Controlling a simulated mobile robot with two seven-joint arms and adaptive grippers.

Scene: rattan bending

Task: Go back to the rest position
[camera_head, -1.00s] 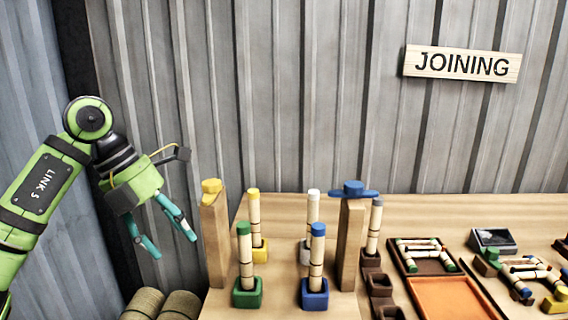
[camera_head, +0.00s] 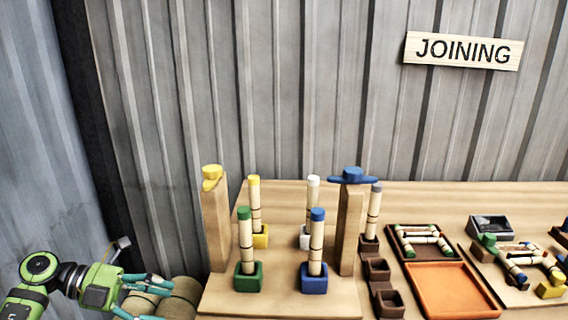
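My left gripper (camera_head: 146,297) is low at the left of the head view, in front of rattan rolls and left of the table. Its teal fingers are apart and nothing shows between them. My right gripper is not in view. On the table, rattan sticks stand upright in coloured holders: a green-topped stick (camera_head: 246,240), a blue-topped stick (camera_head: 316,242), a yellow-topped stick (camera_head: 255,205), a white-topped stick (camera_head: 312,202) and a grey-topped stick (camera_head: 374,210). My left gripper touches none of them.
Two wooden posts, one with a yellow top (camera_head: 215,220) and one with a blue top (camera_head: 350,225), stand on the board. An orange tray (camera_head: 450,290) and a dark tray with a rattan frame (camera_head: 398,246) lie to the right. Rattan rolls (camera_head: 180,300) sit left of the table.

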